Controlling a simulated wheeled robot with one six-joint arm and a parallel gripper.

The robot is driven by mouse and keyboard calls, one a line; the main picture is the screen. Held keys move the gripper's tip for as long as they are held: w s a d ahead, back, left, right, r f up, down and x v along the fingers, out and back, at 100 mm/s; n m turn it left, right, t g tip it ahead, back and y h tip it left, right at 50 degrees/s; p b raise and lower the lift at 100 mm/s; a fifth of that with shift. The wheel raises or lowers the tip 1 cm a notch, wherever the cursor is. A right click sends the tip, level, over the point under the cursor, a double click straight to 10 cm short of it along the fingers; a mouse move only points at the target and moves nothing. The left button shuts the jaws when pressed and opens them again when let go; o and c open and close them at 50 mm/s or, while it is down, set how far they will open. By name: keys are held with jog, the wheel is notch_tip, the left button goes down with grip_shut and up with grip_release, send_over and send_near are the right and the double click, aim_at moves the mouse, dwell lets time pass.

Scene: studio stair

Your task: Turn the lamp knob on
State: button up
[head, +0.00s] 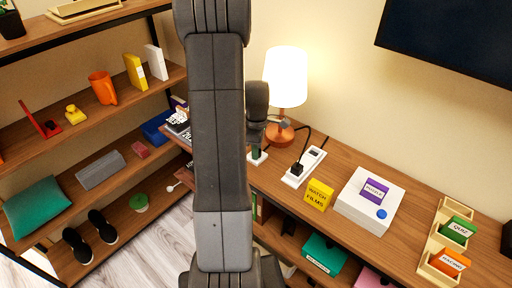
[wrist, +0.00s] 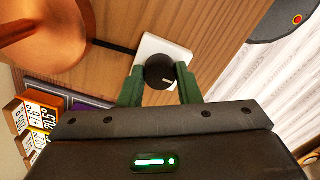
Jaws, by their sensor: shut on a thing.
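The lamp stands on the wooden desk, with a glowing white shade (head: 287,76) and a copper base (head: 280,136). A copper part of it fills the upper left of the wrist view (wrist: 45,25). The lamp knob (wrist: 160,72) is round and black with a small pale mark, on a white plate (wrist: 150,48). My gripper (wrist: 158,80) has its two green fingers on either side of the knob, shut on it. In the head view my gripper (head: 256,153) is left of the lamp base, and the knob is mostly hidden there.
A white power strip (head: 305,168) with a black plug lies right of the knob. A yellow card (head: 318,194) and a white box (head: 369,201) stand further right on the desk. Shelves (head: 75,140) with several objects stand at left. A dark screen (head: 450,38) hangs at upper right.

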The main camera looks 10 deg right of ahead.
jog(key=o, duration=1)
jog(key=shift+d, duration=0.1)
jog(key=shift+c, duration=0.2)
